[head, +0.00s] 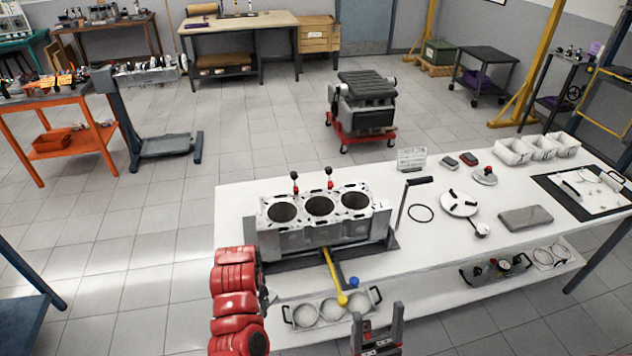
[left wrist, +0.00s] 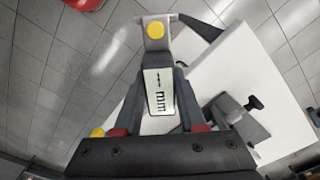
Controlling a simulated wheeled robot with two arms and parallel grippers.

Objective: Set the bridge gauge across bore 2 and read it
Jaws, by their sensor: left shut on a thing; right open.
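The grey engine block (head: 310,240) stands on the white bench, its open bores facing up; bore 2 (head: 319,206) is the middle one, with nothing across it. In the left wrist view, my left gripper (left wrist: 158,78) is shut on the bridge gauge (left wrist: 156,58), a grey piece with a yellow button and a pale display showing a dash and "mm". The gauge is clear of the block; in the head view my red left arm hides it, left of the block's front. My right gripper (head: 378,330) is open and empty at the bench's front edge.
A yellow-handled tool (head: 333,275) and a tray with round openings (head: 331,311) lie in front.

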